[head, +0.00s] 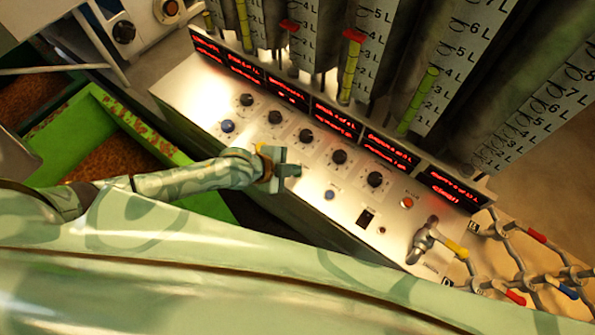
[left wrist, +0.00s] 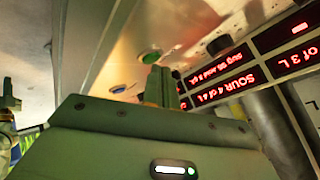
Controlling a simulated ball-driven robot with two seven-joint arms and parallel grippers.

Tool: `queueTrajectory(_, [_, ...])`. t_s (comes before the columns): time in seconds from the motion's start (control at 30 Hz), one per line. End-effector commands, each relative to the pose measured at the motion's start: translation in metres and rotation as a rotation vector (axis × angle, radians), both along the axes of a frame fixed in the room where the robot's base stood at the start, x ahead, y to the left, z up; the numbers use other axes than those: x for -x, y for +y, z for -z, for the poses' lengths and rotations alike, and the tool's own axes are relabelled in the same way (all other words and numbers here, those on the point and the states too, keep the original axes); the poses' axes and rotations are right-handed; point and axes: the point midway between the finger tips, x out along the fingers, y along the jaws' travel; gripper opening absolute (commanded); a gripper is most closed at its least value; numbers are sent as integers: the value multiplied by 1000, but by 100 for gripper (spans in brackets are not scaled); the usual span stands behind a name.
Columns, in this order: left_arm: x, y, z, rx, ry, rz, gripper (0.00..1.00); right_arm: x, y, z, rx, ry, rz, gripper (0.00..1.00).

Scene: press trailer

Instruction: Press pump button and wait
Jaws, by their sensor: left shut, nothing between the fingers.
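A metal control panel (head: 200,95) slopes across the head view, with black knobs and small buttons below red displays. One blue button (head: 228,126) lies left of my left gripper and another blue button (head: 330,195) lies right of it. My left gripper (head: 294,170) is shut and empty, low over the panel between them. In the left wrist view its fingers (left wrist: 160,86) point at the panel, and a green button (left wrist: 150,57) shows just past the fingertips. I cannot tell whether they touch it. Which one is the pump button is not readable. My right gripper is out of view.
Red displays (head: 337,121) and graduated tubes (head: 370,50) stand behind the knobs. A red button (head: 407,202), a black switch (head: 366,218) and a metal tap (head: 425,240) lie to the right. Pipes with coloured handles (head: 515,245) are at lower right. A green bin (head: 75,135) is left.

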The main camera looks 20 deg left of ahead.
Motion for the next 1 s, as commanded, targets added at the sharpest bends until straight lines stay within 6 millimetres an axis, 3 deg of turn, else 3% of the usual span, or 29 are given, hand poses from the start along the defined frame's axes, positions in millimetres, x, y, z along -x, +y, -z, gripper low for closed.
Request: queueTrajectory(1.0, [0,0,8,1,1,-1,0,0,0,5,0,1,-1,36])
